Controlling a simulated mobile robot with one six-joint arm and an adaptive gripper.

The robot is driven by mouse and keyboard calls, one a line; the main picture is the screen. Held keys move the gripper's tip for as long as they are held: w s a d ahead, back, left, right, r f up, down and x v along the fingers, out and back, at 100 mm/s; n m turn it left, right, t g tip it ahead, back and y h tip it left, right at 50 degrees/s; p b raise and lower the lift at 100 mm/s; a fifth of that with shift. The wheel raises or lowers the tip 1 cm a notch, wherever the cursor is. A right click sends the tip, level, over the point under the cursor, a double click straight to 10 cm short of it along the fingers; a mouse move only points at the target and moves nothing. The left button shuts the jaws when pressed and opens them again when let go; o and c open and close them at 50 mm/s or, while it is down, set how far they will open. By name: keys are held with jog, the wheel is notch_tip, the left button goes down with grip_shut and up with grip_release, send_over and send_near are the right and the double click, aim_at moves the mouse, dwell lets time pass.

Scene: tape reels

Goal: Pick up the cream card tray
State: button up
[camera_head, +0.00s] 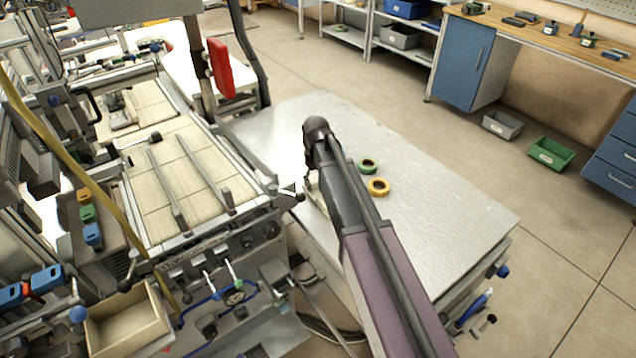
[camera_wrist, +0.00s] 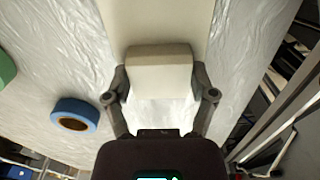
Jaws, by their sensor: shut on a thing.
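The cream card tray (camera_wrist: 160,25) shows in the wrist view as a long pale piece with a raised block at its near end. My gripper (camera_wrist: 159,78) has one finger on each side of that block and is shut on it. The tray's far end runs out of the top of the wrist view. In the head view a small cream part (camera_head: 313,188) shows left of my arm; my arm hides most of it and the gripper's fingers. I cannot tell whether the tray touches the tabletop.
The nearer reel (camera_wrist: 75,114) looks blue in the wrist view. A machine (camera_head: 185,185) stands close on the left. The table's right side is clear.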

jog(key=shift+r+p, duration=4.85)
jog(key=shift+r, duration=0.1)
notch_tip(320, 180, up, 12)
jog(key=p, duration=1.2)
jog(key=shift+r, duration=0.2)
jog(key=shift+s, duration=0.1)
